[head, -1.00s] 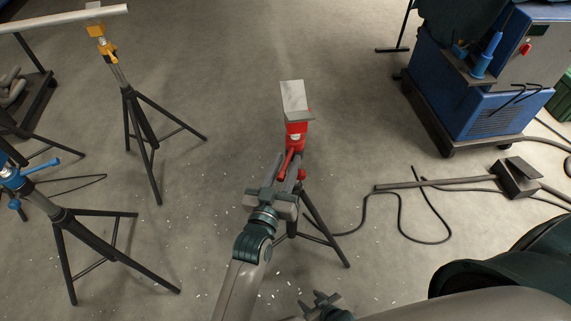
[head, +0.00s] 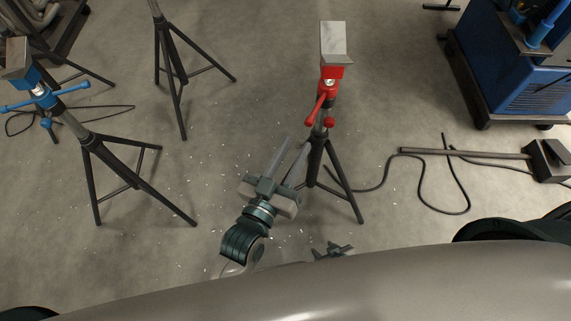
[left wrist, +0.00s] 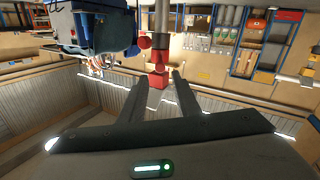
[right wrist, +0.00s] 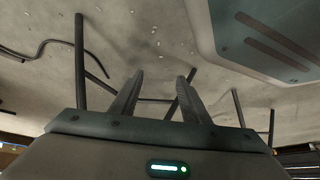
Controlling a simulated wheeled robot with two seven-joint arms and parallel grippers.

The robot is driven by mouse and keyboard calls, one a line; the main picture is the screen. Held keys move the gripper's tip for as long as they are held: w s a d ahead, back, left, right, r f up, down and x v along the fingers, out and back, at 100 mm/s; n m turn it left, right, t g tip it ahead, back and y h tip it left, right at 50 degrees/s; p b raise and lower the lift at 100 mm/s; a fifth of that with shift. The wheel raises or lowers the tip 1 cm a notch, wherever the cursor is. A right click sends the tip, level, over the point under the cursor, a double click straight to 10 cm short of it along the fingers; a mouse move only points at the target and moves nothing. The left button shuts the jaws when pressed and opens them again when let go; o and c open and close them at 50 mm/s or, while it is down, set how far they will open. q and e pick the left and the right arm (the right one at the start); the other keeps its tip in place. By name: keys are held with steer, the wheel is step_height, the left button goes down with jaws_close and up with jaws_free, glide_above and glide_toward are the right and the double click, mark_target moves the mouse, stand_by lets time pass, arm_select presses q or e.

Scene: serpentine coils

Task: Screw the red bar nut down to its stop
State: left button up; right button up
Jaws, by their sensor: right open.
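The red bar nut (head: 328,87), with its slanting red bar, sits on the dark upright stand under a grey angled head plate (head: 335,42). A red knob (head: 329,122) is below it. My left gripper (head: 295,144) is open and empty, lower left of the nut and apart from it. In the left wrist view the picture is upside down, and the red parts (left wrist: 158,78) show beyond the gap between the open fingers (left wrist: 156,83). My right gripper (head: 332,249) is low in the head view, partly hidden by my body. The right wrist view shows its fingers (right wrist: 160,78) apart, with nothing between them.
A blue-handled stand (head: 45,98) is at the left and another tripod (head: 172,65) at the upper left. A blue wheeled machine (head: 510,75) is at the upper right. A cable (head: 455,205) and a grey bar (head: 465,153) lie on the floor at the right.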

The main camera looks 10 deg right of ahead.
arm_select(q)
steer(key=v, duration=0.4)
arm_select(e)
steer(key=shift+s+d+f, duration=0.15)
steer(key=shift+s+d, duration=0.15)
steer(key=shift+d, duration=0.05)
steer(key=shift+s+g, duration=0.1)
steer(key=shift+g, duration=0.2)
